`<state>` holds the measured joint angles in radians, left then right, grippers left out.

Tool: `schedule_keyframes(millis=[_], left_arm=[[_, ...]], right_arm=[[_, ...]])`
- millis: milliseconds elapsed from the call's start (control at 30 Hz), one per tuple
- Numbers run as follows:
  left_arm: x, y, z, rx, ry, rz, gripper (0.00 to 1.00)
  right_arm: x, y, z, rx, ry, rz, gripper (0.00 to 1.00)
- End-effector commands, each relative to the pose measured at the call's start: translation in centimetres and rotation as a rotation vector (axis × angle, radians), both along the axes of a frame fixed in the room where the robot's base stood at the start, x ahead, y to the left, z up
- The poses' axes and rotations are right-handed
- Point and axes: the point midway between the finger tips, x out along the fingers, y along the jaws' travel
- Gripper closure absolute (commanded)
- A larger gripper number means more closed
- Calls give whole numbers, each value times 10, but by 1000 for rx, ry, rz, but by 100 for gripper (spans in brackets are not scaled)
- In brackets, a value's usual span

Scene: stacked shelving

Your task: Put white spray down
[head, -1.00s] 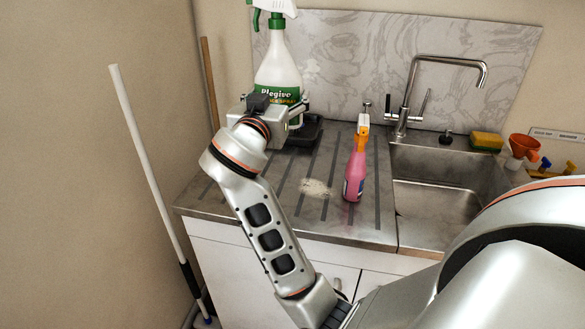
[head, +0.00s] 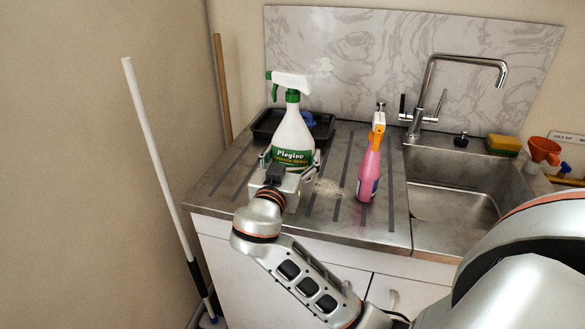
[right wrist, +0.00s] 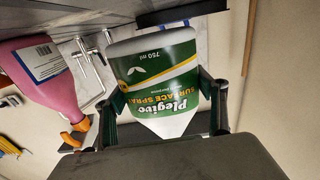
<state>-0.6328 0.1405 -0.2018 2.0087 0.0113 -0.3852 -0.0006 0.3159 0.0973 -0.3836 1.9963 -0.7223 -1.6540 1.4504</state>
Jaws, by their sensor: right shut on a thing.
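The white spray bottle (head: 292,132) with a green label and green-and-white trigger head stands upright over the left part of the metal draining board. My right gripper (head: 289,165) is shut on its lower body from the front. In the right wrist view the bottle (right wrist: 165,80) appears upside down between the two fingers (right wrist: 163,108). Its base is close to the counter surface; I cannot tell whether it touches. My left gripper is not in view.
A pink spray bottle (head: 369,172) stands to the right on the draining board (head: 230,185). A black tray (head: 265,124) with a blue item is behind. The sink (head: 450,190), tap, sponge and orange funnel are farther right. A white pole (head: 158,170) leans at the left.

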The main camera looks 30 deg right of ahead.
Motion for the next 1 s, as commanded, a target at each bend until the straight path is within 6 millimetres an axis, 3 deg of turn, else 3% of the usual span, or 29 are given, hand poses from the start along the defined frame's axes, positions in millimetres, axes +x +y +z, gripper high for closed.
schedule_keyframes(millis=[233,700,733,767,800,1000], left_arm=[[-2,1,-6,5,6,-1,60],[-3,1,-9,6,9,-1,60],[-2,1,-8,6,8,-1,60],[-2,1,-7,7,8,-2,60],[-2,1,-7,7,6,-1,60],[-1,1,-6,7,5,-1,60]], right_arm=[[0,-1,-31,-4,0,-2,77],[0,0,-38,-2,-1,-2,77],[0,0,-40,0,4,0,24],[0,0,-39,0,4,0,17],[0,0,-39,-1,2,0,13],[0,0,-39,-1,2,0,13]])
